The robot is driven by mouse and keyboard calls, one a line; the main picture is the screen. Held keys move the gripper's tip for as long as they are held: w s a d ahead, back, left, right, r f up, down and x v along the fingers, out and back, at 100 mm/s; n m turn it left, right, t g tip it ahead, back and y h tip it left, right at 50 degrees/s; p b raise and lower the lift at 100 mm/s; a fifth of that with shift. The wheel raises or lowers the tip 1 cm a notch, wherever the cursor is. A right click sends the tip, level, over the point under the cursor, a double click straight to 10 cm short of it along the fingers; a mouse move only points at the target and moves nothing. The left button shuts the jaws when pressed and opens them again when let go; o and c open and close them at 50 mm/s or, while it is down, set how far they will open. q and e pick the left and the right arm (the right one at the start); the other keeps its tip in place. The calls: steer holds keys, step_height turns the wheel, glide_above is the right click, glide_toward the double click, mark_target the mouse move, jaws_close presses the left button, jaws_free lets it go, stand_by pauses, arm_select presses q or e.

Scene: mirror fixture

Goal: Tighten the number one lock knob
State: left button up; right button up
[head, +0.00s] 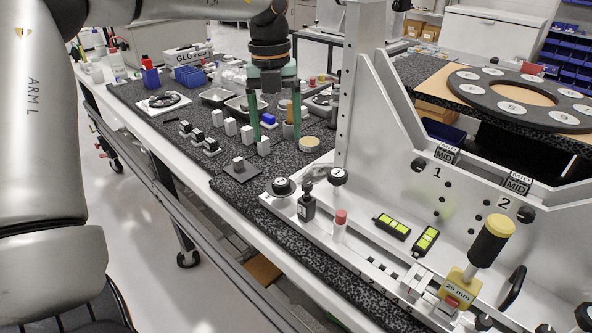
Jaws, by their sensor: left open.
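A black knob (418,165) sits on the upright face of the pale metal fixture, just left of a printed "1". A similar black knob (527,215) sits beside the printed "2". Two black round knobs with white marked tops, a left one (283,187) and a right one (338,177), stand on the fixture's left end; their marks are too small to read surely. Which knob is the number one lock knob is not certain. My left gripper (276,137), with green fingers, is open above the dark bench, up and left of these knobs, touching none of them.
Small black and white blocks (212,146) and trays (216,96) crowd the bench near my left gripper. Two green-yellow levels (425,241) and a yellow-capped black handle (490,240) are on the fixture. A dark numbered ring (520,99) lies behind.

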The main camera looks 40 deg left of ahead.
mark_target(281, 181)
arm_select(q)
steer(key=shift+y, duration=0.3)
step_height(281, 181, down, 12)
steer(key=shift+w+d+r+p, duration=0.1)
steer(key=shift+r+p, duration=0.1)
steer(key=shift+p, duration=0.1)
jaws_close()
stand_by(0.6)
